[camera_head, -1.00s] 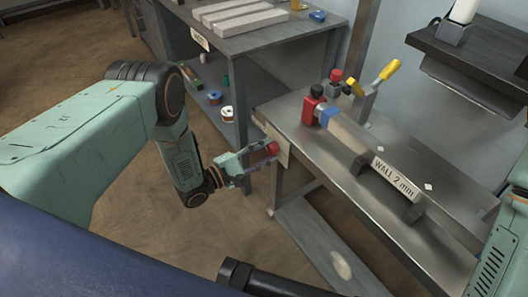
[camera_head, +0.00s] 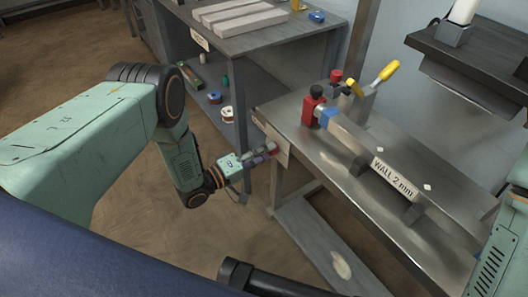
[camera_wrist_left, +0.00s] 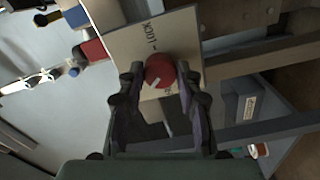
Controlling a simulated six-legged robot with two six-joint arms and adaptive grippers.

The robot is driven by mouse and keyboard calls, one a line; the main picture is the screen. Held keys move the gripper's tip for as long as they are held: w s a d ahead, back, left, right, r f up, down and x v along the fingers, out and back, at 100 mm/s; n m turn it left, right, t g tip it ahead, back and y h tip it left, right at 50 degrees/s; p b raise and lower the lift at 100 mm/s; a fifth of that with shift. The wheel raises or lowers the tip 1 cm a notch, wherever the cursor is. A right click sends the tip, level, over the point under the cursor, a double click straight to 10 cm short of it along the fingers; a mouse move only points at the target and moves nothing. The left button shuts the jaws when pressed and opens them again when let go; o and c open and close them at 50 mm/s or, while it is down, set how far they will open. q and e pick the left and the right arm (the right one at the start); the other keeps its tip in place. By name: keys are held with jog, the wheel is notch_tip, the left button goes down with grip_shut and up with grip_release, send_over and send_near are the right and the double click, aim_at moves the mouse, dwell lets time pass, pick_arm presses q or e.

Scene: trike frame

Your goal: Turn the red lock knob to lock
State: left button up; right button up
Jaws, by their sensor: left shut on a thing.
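The red lock knob (camera_wrist_left: 160,71) sits on a pale plate (camera_wrist_left: 125,48) lettered "LOCK" in the left wrist view. Its white mark points to the lower left there, away from the lettering. My left gripper (camera_wrist_left: 163,76) is shut on the knob, one finger on each side. In the head view the left gripper (camera_head: 263,154) is at the plate (camera_head: 273,138) on the near left end of the metal bench (camera_head: 330,160). Only a little of the red knob (camera_head: 273,148) shows there past the fingers. My right gripper is out of the picture.
On the bench a red clamp (camera_head: 312,108) and a yellow-handled lever (camera_head: 388,70) stand around a grey tube with a "WALL 2 mm" label (camera_head: 393,180). A grey shelf table (camera_head: 265,42) with spools stands behind left. Open floor lies below the left arm.

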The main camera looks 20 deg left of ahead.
pick_arm(q)
jog(key=shift+w+m+p, duration=0.1)
jog(key=shift+m+p, duration=2.25)
jog(key=shift+m, duration=10.75)
jog(key=o, duration=1.2)
jog(key=shift+c, duration=0.2)
jog(key=shift+a, duration=0.15)
jog(key=v, duration=1.2)
